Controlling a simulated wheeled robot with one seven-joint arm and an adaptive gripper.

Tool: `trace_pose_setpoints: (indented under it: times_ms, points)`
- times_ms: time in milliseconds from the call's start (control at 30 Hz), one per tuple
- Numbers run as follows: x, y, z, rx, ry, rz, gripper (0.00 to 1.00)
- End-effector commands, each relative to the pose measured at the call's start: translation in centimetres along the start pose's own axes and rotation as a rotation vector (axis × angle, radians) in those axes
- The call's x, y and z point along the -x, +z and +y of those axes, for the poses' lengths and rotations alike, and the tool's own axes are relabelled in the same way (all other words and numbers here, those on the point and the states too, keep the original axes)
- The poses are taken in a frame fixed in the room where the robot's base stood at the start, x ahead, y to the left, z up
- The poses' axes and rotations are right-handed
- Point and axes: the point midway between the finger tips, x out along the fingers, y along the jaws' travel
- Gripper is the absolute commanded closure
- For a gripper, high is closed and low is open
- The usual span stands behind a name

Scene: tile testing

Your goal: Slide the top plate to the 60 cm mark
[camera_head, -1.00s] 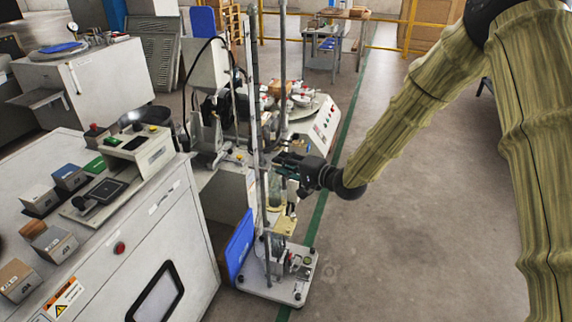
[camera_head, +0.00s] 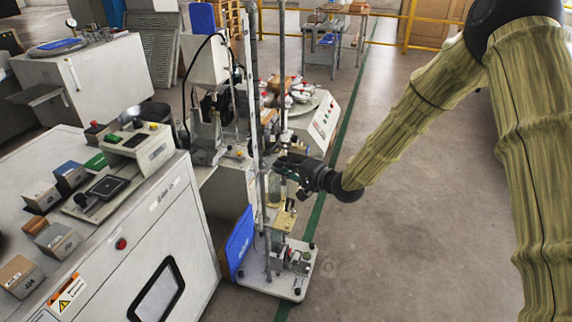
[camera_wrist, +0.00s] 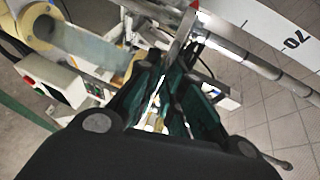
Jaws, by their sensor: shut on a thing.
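A tall test stand with upright metal rods and a white vertical scale (camera_head: 253,85) rises from a pale base plate (camera_head: 262,283). My gripper (camera_head: 284,164) is beside the rods, about midway up the stand. In the wrist view the dark teal fingers of my gripper (camera_wrist: 163,92) are closed around a thin grey metal edge (camera_wrist: 182,36), apparently the top plate; the fingers hide much of it. The scale (camera_wrist: 262,22) shows a "70" mark in the wrist view, right of the fingers. A yellowish plate (camera_head: 285,217) sits lower on the stand.
A white cabinet (camera_head: 178,220) with small boxes and a control unit (camera_head: 140,148) stands left. A blue panel (camera_head: 239,243) leans close to the stand. A round-topped machine (camera_head: 318,115) stands behind. The floor to the right (camera_head: 420,240) is clear.

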Motion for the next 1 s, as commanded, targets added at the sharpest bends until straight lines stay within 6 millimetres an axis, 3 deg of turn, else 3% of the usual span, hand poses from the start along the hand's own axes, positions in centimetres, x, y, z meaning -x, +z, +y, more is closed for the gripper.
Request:
trace_pose_setpoints:
  times_ms: [33, 67, 167, 667, 1000]
  points:
    - [0.1, 0.2, 0.8, -0.003, 0.012, -0.003, 1.0]
    - [0.1, 0.2, 0.8, -0.003, 0.012, -0.003, 0.89]
    - [0.0, 0.3, 0.8, -0.004, 0.012, -0.004, 0.71]
    - [0.4, 0.2, 0.4, -0.003, 0.007, -0.003, 0.71]
    - [5.2, 0.1, 0.3, -0.006, 0.006, 0.001, 0.71]
